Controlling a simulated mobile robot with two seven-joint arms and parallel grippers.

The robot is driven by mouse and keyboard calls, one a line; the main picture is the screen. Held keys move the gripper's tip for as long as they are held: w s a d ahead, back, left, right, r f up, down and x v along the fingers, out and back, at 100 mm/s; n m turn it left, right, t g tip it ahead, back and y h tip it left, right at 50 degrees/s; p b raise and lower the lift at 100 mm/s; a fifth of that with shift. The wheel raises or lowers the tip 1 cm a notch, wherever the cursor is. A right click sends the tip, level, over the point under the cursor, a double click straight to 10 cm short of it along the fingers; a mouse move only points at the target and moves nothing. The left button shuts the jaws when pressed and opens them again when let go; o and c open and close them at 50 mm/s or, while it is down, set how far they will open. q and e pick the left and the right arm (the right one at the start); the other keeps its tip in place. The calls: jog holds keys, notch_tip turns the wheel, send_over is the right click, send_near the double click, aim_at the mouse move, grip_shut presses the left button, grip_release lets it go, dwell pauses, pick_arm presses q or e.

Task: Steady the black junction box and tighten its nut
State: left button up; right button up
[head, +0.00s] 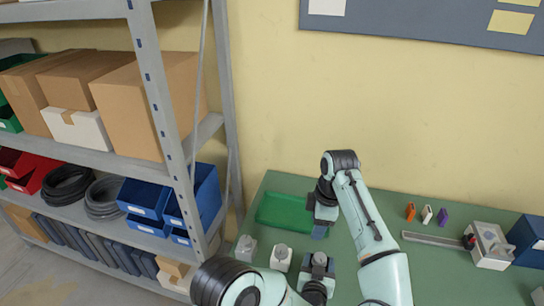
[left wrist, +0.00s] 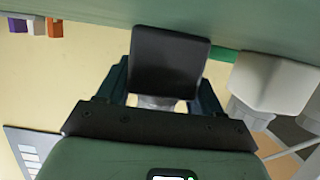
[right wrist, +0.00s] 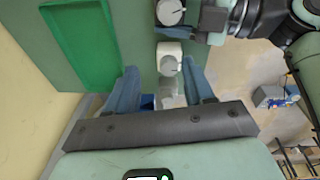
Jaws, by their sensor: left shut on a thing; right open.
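The black junction box (head: 319,270) stands on the green bench with a round pale nut (head: 319,257) on top. My left gripper (head: 317,281) is shut on this box; in the left wrist view the dark box (left wrist: 170,62) sits between both fingers. My right gripper (head: 320,233) is open and empty, pointing down behind the black box in the head view and apart from it. In the right wrist view its fingers (right wrist: 160,88) are spread, and the nut (right wrist: 170,12) shows at the top edge.
A white box (head: 281,258) and a grey box (head: 246,248) stand left of the black box. A green tray (head: 284,211) lies behind them. Small coloured pieces (head: 427,214), a metal bar (head: 432,239) and a white fixture (head: 490,246) are at right. Shelving (head: 165,110) stands left.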

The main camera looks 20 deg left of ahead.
jog(key=w+a+r+m+t+y, duration=0.2)
jog(key=w+a+r+t+y, duration=0.1)
jog(key=w+a+r+y, duration=0.1)
jog(key=w+a+r+m+t+y, duration=0.2)
jog(key=w+a+r+y, duration=0.2)
jog(key=a+r+y, duration=0.3)
jog(key=shift+a+r+m+t, duration=0.35)
jog(key=shift+a+r, duration=0.65)
jog(key=shift+a, duration=0.8)
jog(key=shift+s, duration=0.1)
